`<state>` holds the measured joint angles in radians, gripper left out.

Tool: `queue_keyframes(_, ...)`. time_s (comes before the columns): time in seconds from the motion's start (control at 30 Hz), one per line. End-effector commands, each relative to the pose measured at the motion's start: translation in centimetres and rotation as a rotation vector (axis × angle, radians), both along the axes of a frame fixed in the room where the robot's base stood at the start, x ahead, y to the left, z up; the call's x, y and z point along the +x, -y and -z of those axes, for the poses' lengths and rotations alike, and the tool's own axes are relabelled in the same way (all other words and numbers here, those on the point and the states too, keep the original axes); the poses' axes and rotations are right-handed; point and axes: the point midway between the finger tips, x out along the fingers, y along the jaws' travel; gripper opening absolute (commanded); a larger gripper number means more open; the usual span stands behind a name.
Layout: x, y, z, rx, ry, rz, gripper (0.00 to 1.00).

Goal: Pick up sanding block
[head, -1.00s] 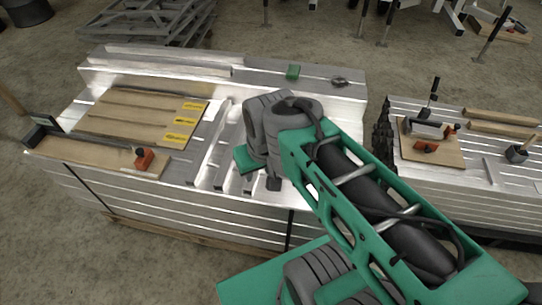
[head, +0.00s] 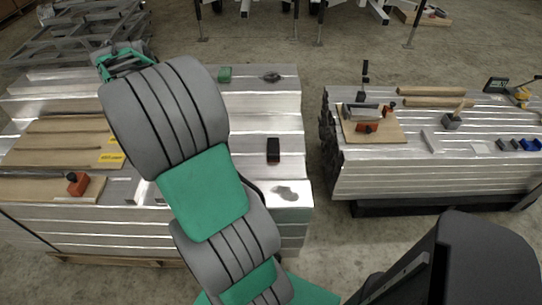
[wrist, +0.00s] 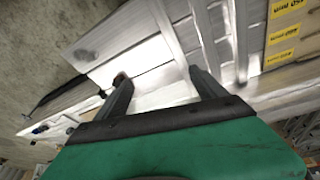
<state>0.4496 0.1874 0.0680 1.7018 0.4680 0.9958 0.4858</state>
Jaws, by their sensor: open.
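What looks like the sanding block is a small black block (head: 273,150) with a reddish-brown end, lying on the bare aluminium of the left stack, right of my arm in the head view. In the wrist view, a small dark reddish-brown patch (wrist: 120,77) shows at the left fingertip; I cannot tell if it is the block. My gripper (wrist: 158,74) is open, with its two fingers spread over bright aluminium and nothing visible held between them. In the head view my arm hides the fingers.
The left stack (head: 262,105) also carries boards with yellow labels (head: 112,158), an orange-and-black tool (head: 77,183), a green block (head: 224,74) and a dark round item (head: 271,76). The right stack (head: 420,175) holds several tools. A floor gap separates the stacks.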

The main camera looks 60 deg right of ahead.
Motion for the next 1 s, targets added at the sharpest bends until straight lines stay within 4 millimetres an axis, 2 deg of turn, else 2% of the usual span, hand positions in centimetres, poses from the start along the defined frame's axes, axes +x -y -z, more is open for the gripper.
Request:
queue_keyframes(0.03,-0.5,4.7,3.5,-0.007,-0.01,0.184,0.85)
queue_keyframes(0.1,-2.2,10.7,7.0,-0.027,-0.013,0.448,0.91)
queue_keyframes(0.17,-4.3,15.3,10.1,-0.047,-0.012,0.667,0.96)
queue_keyframes(0.2,-6.0,17.9,12.2,-0.061,-0.013,0.799,0.99)
queue_keyframes(0.3,-10.1,22.5,16.5,-0.096,-0.01,1.073,1.0)
queue_keyframes(0.4,-13.0,24.8,19.2,-0.121,-0.008,1.239,1.0)
queue_keyframes(0.5,-14.3,25.6,20.5,-0.133,-0.007,1.307,1.0)
queue_keyframes(0.77,-15.8,26.3,23.8,-0.133,-0.009,1.311,1.0)
queue_keyframes(0.9,-16.7,26.7,26.2,-0.132,-0.01,1.31,1.0)
queue_keyframes(1.0,-17.0,26.9,27.1,-0.133,-0.007,1.309,1.0)
